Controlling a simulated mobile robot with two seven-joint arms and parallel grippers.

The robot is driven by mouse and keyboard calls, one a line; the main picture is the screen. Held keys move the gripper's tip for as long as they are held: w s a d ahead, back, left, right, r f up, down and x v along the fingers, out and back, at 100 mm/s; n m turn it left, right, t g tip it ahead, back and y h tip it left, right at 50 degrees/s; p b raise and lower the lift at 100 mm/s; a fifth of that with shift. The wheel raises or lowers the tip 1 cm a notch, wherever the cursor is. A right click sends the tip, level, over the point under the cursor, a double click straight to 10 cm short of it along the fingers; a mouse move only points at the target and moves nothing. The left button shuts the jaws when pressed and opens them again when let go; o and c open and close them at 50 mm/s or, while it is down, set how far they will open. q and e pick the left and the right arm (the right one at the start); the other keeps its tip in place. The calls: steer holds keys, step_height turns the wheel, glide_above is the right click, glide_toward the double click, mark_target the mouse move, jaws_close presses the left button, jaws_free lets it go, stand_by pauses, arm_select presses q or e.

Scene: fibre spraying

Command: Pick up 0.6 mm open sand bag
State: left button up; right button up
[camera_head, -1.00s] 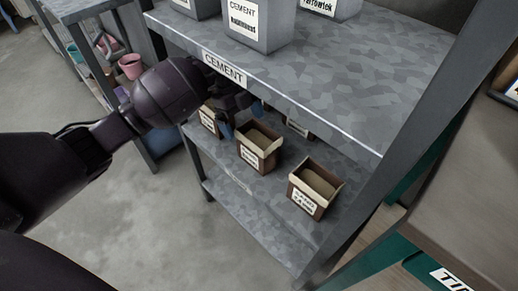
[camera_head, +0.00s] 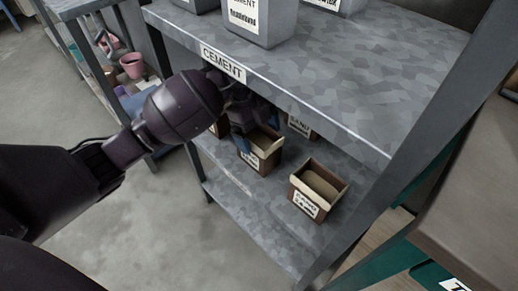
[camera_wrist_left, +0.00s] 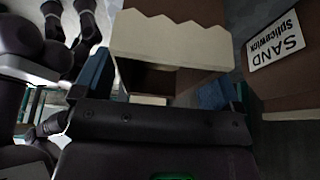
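Two open brown sand bags with cream folded rims stand on the shelf below the cement shelf in the head view. My left gripper (camera_head: 245,128) is at the rim of the middle open bag (camera_head: 268,158), whose label is partly covered. The right open bag (camera_head: 318,189) stands clear of it; its size print is too small to read surely. In the left wrist view, my left gripper (camera_wrist_left: 155,88) has its blue fingers apart, with an open bag (camera_wrist_left: 170,42) with a zigzag cream edge between them. Firm contact cannot be seen.
The cement shelf (camera_head: 310,75) hangs over my gripper. A shelf post (camera_head: 425,130) stands at right. Another bag shows partly behind my wrist.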

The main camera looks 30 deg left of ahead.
arm_select(q)
jaws_close()
arm_select(e)
steer(key=shift+f, duration=0.1)
arm_select(q)
steer(key=shift+r, duration=0.2)
stand_by(0.4)
steer(key=shift+r, duration=0.15)
steer(key=shift+w+r+p, duration=0.1)
steer(key=shift+r+p, duration=0.45)
steer(key=s+a+p, duration=0.2)
steer(key=s+a, duration=0.1)
steer(key=s, duration=0.5)
steer(key=s+a+p, duration=0.3)
steer(key=s, duration=0.6)
steer(key=shift+p, duration=0.35)
arm_select(e)
steer(key=shift+s+d+r+m+g, duration=0.3)
steer(key=shift+s+r+m+g, duration=0.15)
steer(key=shift+s+g, duration=0.3)
arm_select(q)
steer(key=shift+f, duration=0.1)
arm_select(e)
steer(key=shift+r, duration=0.1)
